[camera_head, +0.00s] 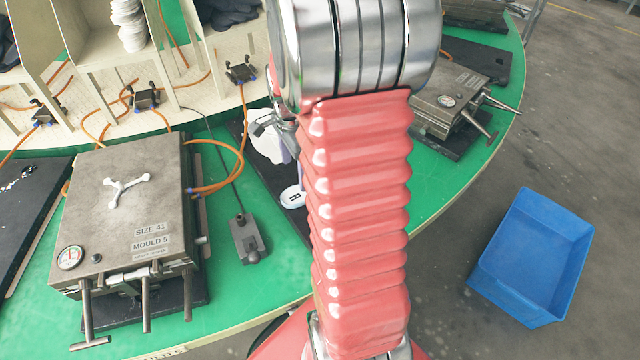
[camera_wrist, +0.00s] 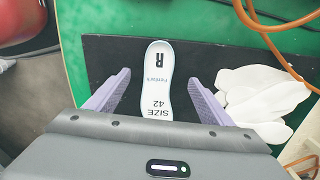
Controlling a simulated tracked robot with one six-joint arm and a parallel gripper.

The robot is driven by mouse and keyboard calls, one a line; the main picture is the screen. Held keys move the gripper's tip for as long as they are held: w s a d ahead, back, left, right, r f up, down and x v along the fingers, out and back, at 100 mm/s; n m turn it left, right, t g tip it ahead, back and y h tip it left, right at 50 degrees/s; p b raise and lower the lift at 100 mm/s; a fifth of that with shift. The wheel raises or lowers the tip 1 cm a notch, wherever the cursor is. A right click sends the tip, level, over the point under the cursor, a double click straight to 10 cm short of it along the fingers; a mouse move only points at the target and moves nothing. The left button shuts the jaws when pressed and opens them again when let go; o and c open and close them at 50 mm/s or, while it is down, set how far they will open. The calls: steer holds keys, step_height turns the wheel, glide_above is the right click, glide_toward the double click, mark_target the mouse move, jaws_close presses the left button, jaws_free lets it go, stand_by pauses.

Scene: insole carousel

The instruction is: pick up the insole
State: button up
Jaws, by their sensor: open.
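The insole (camera_wrist: 157,85) is white with a blue-grey edge and is marked "R" and "SIZE 42". It lies flat on a black mat (camera_wrist: 105,58) in the wrist view. My gripper (camera_wrist: 160,77) is open, with one lilac finger to the left and one to the right of the insole. Gaps show between the fingers and the insole. Its height above the mat is hard to tell. In the head view my red arm hides most of the gripper, and only part of the insole (camera_head: 293,195) shows beside it.
White glove-like pieces (camera_wrist: 262,97) lie on the mat to the right of the insole. A grey mould press (camera_head: 125,215) stands on the green table (camera_head: 225,285) at left, another (camera_head: 450,98) at upper right. Orange hoses (camera_head: 240,165) run nearby. A blue crate (camera_head: 535,250) sits on the floor.

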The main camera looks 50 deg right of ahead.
mark_target(296, 196)
steer(key=shift+f, duration=2)
steer(key=shift+a+f, duration=0.15)
steer(key=shift+f, duration=2.45)
steer(key=c, duration=1.1)
steer(key=shift+r, duration=0.1)
step_height(296, 196, up, 10)
steer(key=shift+f, duration=0.1)
